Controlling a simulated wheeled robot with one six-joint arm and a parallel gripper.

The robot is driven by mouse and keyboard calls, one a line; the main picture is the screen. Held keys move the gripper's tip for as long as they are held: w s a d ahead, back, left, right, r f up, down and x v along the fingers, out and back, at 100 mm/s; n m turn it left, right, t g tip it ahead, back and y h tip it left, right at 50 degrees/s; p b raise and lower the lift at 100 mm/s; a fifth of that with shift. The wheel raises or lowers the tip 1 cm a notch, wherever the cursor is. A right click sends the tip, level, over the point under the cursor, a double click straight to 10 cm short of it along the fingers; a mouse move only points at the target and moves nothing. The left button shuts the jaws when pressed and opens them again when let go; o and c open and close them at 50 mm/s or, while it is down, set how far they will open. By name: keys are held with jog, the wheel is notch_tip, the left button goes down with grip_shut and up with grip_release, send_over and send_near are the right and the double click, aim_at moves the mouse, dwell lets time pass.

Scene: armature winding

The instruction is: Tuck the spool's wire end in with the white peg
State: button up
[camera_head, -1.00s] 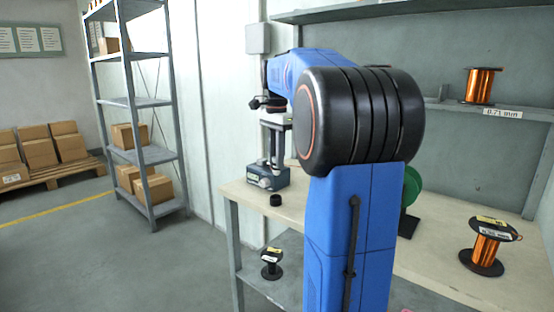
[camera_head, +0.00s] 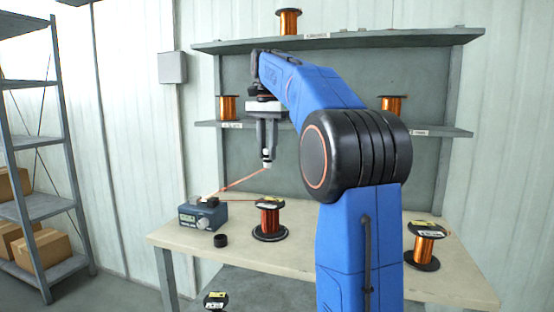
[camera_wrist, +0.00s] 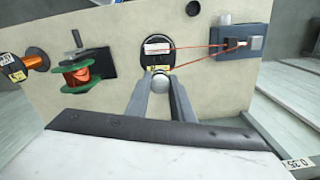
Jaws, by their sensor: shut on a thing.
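My gripper (camera_head: 267,150) is shut on the white peg (camera_head: 267,162), held upright in the air above the bench. In the wrist view, the peg's rounded top (camera_wrist: 160,82) shows between the finger tips. One wire runs from the spool to the blue device (camera_head: 203,214). Another orange wire (camera_head: 235,183) slopes from the device up to the peg's tip; how it meets the peg is unclear.
A small black cap (camera_head: 220,240) lies on the bench (camera_head: 185,237) before the device. Another copper spool (camera_head: 425,246) stands at the bench's right. A green-flanged spool (camera_wrist: 82,72) shows in the wrist view. Shelves (camera_head: 340,40) with spools rise behind.

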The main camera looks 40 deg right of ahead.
jog(key=shift+s+d+r, duration=0.1)
jog(key=shift+d, duration=0.1)
jog(key=shift+s+d+f, duration=0.1)
jog(key=shift+d+f, duration=0.05)
jog(key=shift+f, duration=4.3)
